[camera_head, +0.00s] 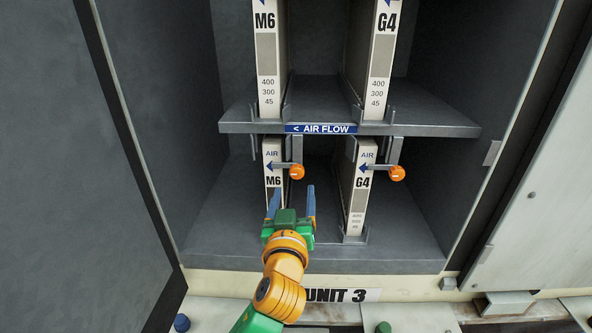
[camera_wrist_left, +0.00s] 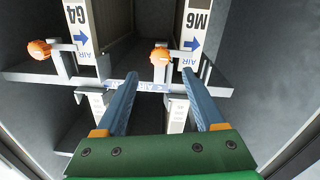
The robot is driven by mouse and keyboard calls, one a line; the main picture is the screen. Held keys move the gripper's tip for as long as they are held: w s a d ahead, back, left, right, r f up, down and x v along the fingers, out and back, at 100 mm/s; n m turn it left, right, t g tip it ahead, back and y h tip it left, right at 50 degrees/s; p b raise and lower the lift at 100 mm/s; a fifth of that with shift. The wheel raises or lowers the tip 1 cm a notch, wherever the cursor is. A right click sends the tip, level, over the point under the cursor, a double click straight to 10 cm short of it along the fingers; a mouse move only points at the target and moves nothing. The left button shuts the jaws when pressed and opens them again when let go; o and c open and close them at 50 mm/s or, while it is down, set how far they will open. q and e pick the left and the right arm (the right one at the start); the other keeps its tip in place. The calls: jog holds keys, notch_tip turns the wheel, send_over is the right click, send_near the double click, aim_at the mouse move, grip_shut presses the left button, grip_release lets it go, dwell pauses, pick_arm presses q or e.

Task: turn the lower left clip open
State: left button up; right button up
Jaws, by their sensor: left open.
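The lower left clip is a grey bar with an orange knob (camera_head: 297,172). It hangs under the shelf, and its short arm points sideways across the front edge of the lower M6 filter (camera_head: 273,180). My left gripper (camera_head: 293,193) is open and empty, below the knob in the head view, its blue fingers pointing into the cabinet. In the upside-down left wrist view, the same knob (camera_wrist_left: 159,57) shows beyond the gap between the fingertips (camera_wrist_left: 159,74), with no contact seen. My right gripper is not in view.
The lower right clip's orange knob (camera_head: 397,173) sits by the lower G4 filter (camera_head: 357,190). Above is a grey shelf (camera_head: 440,122) with a blue air flow label (camera_head: 320,128) and upper M6 and G4 filters. The gap between the lower filters is free.

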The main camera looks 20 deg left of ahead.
aim_at(296, 174)
pick_arm(q)
jog(key=p+x, duration=0.2)
jog(key=x, duration=0.5)
jog(key=shift+w, duration=0.15)
grip_shut()
